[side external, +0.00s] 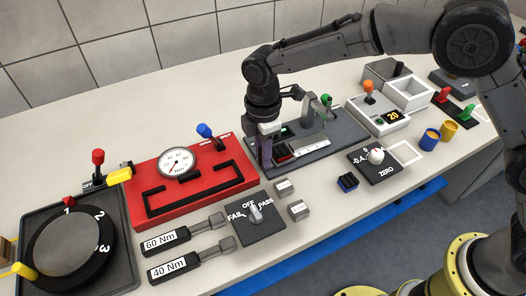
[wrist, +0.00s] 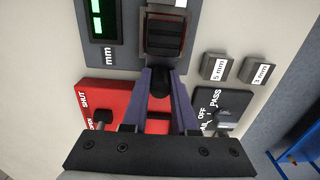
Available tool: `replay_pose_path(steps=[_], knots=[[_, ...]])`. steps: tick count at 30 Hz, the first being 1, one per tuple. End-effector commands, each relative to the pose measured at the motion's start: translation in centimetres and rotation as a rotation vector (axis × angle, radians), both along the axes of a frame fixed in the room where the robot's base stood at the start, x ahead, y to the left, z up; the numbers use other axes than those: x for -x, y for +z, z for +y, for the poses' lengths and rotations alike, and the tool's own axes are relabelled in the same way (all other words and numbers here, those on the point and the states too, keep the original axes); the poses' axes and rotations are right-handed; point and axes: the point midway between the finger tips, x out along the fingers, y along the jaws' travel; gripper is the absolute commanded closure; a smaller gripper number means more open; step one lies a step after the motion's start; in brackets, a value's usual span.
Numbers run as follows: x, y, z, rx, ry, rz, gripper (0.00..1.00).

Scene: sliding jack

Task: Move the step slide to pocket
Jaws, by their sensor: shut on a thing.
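My gripper (side external: 265,152) is low over the left end of a grey fixture plate (side external: 345,128), beside a small black and red part (side external: 282,154). In the wrist view its two purple fingers (wrist: 160,76) are shut on a dark rounded knob (wrist: 160,85). Just beyond the knob is a black ridged block (wrist: 164,38) within a red-edged dark frame; it may be the step slide. The knob looks joined to the block, but I cannot tell for sure. A green display marked mm (wrist: 104,18) is beside it. I cannot make out the pocket.
A red panel with a gauge (side external: 178,162) and a blue-knobbed lever (side external: 205,131) stands to the left. Two small grey blocks (side external: 284,188) (side external: 298,209) and a FAIL/PASS switch (side external: 256,213) lie in front. A ZERO dial (side external: 376,156) is to the right.

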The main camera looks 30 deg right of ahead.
Motion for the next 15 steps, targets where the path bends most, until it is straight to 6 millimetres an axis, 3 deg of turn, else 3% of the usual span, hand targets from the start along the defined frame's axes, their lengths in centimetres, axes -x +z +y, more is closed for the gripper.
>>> replay_pose_path(steps=[10, 15], knots=[[0.0, 0.1, -0.1, 0.000, 0.000, 0.000, 1.00], [-0.1, 0.2, -3.1, 0.000, -0.006, 0.001, 1.00]])
